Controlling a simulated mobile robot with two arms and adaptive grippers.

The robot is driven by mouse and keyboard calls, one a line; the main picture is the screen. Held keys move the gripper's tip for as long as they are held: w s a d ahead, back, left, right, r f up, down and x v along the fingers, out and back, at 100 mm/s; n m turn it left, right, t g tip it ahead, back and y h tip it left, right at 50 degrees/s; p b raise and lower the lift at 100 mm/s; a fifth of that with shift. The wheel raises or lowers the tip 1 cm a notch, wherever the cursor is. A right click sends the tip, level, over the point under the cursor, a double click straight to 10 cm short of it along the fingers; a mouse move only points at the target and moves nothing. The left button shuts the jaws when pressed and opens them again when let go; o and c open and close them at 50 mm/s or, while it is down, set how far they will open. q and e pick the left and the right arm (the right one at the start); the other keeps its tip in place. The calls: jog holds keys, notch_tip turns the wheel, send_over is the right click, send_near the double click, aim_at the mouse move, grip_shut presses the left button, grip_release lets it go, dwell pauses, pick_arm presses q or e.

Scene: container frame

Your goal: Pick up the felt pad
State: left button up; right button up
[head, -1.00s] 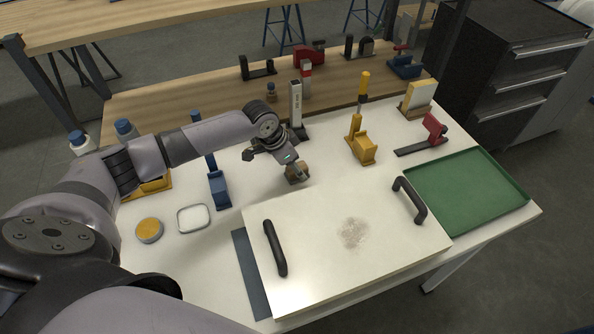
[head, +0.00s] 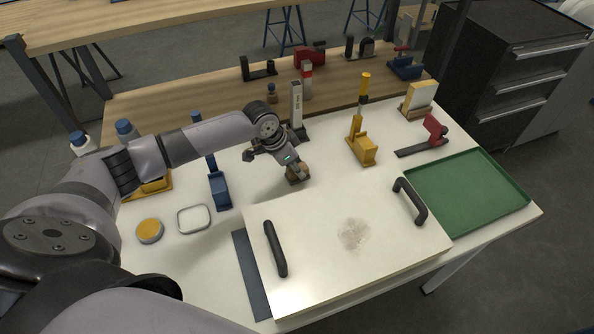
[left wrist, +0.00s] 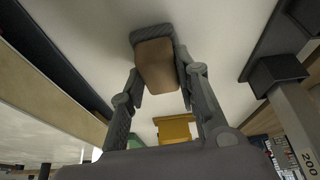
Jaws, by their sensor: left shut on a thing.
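The felt pad (head: 297,172) is a small tan block with a dark grey felt layer under it. It stands on the white table near its back middle. In the left wrist view the pad (left wrist: 156,65) is between the fingertips, its tan body towards the camera and the grey layer beyond it. My left gripper (head: 294,165) reaches down from above and is shut on the pad. I cannot tell whether the pad is clear of the table. My right gripper is not in view.
A white panel (head: 310,215) with two black handles and a grey smudge lies in front. A gauge column (head: 296,103) stands just behind the gripper. A blue stand (head: 219,190) is left, a yellow stand (head: 362,152) right. A green tray (head: 465,190) lies far right.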

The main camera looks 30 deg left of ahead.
pick_arm(q)
notch_tip(320, 180, up, 20)
jog(key=b, duration=0.1)
jog(key=shift+b, duration=0.35)
